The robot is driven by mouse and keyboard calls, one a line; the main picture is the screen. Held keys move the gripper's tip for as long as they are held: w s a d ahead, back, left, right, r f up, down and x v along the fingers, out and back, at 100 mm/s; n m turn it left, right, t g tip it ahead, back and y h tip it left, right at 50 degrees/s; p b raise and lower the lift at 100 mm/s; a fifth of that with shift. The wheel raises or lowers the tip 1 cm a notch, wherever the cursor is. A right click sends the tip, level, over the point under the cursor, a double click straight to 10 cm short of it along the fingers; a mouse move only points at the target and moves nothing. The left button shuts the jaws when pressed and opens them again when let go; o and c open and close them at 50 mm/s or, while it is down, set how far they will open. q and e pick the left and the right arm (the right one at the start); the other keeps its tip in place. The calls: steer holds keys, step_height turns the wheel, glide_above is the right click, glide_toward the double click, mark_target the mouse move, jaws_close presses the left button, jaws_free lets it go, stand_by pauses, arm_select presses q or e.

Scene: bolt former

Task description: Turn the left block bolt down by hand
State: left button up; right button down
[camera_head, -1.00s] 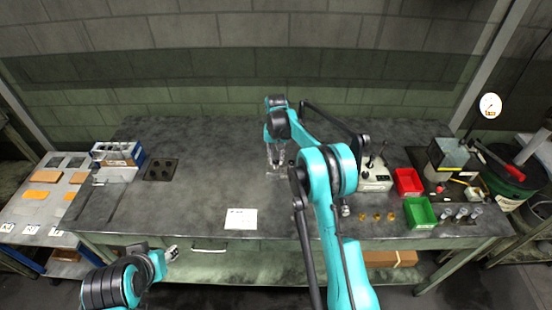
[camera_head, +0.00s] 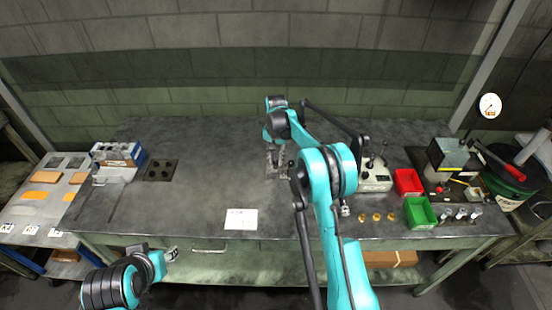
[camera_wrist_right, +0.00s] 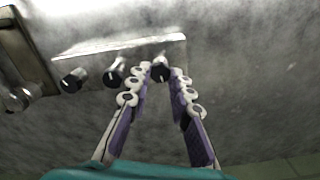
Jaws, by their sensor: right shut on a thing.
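In the right wrist view a bright metal block (camera_wrist_right: 95,46) lies on the grey bench top. Several dark-headed bolts stand along its near side: one at the left (camera_wrist_right: 72,81), a middle one (camera_wrist_right: 114,74), and a right one (camera_wrist_right: 160,71) between my right fingertips. My right gripper (camera_wrist_right: 161,76) is shut on this right bolt. In the head view my right gripper (camera_head: 276,155) points down at the middle of the bench, hiding most of the block there. My left gripper (camera_head: 172,253) hangs before the bench's front edge, away from the block; its jaws are too small to read.
On the bench (camera_head: 195,185) are a white card (camera_head: 241,219), a dark plate with holes (camera_head: 160,170), a control box (camera_head: 375,179), a red bin (camera_head: 407,182) and a green bin (camera_head: 419,212). The bench left of my right gripper is mostly clear.

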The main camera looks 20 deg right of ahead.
mark_target(276, 162)
steer(key=c, duration=1.4)
jaws_free()
steer(key=shift+o, duration=0.2)
steer(key=shift+r, duration=0.1)
step_height(276, 162, up, 12)
